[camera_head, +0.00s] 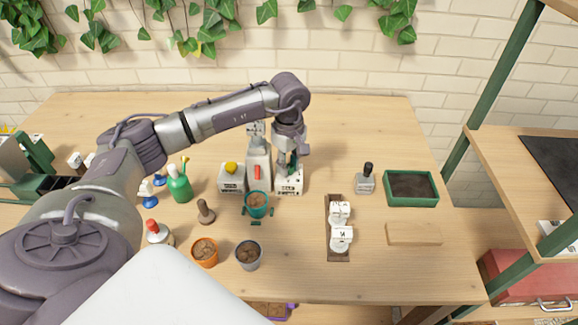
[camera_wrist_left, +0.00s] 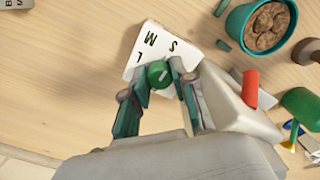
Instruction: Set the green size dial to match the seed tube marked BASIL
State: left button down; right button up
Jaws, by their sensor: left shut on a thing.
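The green size dial (camera_wrist_left: 158,74) sits on a white box (camera_wrist_left: 148,44) lettered S, M and L; the box also shows in the head view (camera_head: 289,182). My left gripper (camera_wrist_left: 160,86) is shut on the dial, a finger on each side, pointing down from above in the head view (camera_head: 291,164). A pale mark shows on the dial, but I cannot tell which letter it points to. Two white labelled pieces (camera_head: 341,236) stand in a brown rack (camera_head: 338,256) to the right; their lettering is too small to read. My right gripper is not in view.
A grey dispenser with a red lever (camera_head: 257,172) stands left of the box, with a teal pot (camera_head: 257,204) in front. An orange pot (camera_head: 204,252) and grey pot (camera_head: 248,255) stand nearer. A dark-handled stamp (camera_head: 365,182) and green tray (camera_head: 411,202) are right.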

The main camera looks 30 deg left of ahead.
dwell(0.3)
pick_arm(q)
jog(key=c, duration=0.9)
grip_release()
notch_tip(320, 180, up, 12)
jog(key=shift+r, duration=0.1)
jog(key=shift+f, duration=0.2)
